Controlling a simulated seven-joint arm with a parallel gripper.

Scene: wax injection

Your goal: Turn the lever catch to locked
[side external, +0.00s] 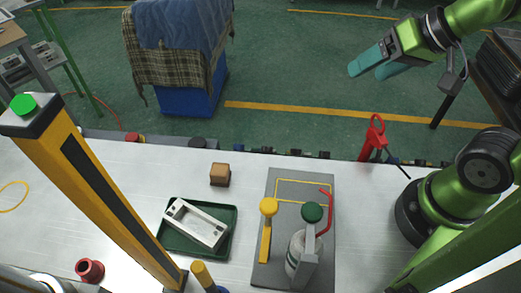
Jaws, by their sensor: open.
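A grey plate (262,234) on the table carries the lever parts. A yellow lever with a round yellow knob (268,207) stands on its left side. A grey lever with a dark green knob (312,212) stands to the right, in front of a whitish rounded body (296,248). I cannot tell which of these is the lever catch, or whether it is locked. My gripper (368,72), with teal fingers, is at the upper right, far from the plate. It is open and empty.
A dark green tray (227,244) with a pale frame (197,224) lies left of the plate. A brown block (220,174) sits behind it. A yellow post (100,190) rises at the left. A red tool (374,140) stands at the table's back edge.

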